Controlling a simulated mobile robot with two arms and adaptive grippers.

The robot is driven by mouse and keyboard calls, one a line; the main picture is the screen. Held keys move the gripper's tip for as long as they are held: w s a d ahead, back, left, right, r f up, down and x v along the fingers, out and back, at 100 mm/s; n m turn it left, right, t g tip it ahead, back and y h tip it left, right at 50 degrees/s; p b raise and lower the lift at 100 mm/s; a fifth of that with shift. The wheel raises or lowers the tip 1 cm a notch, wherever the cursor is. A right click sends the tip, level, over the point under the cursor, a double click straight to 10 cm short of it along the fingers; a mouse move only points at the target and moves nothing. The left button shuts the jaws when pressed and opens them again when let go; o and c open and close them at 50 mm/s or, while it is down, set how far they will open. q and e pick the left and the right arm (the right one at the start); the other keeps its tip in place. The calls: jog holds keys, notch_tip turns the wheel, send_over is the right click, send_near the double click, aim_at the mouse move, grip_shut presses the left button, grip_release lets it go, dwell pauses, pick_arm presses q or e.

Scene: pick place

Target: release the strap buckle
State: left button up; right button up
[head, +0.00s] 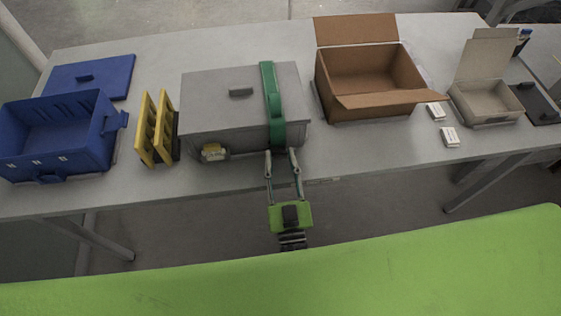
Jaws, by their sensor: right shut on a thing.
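A grey lidded box (222,104) stands on the table, its lid closed with a small dark handle on top. A green strap (270,90) runs over the lid and down the front face. The strap's buckle is too small or hidden to make out. My right gripper (282,151) is at the front of the box, at the strap's lower end. Its fingers are around something there, which looks like the lower part of the strap; the exact contact is hard to see. My left gripper is not in view.
The grey table (330,146) also bears a blue bin (103,130), a blue lid (108,72), yellow racks (154,128), an open cardboard box (350,102), a smaller pale box (484,104) and two small white packs (450,137). Bare tabletop lies right of the grey box's front.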

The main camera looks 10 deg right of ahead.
jog(key=o, duration=1.1)
jog(key=v, duration=1.2)
jog(key=shift+s, duration=0.1)
jog(key=shift+c, duration=0.2)
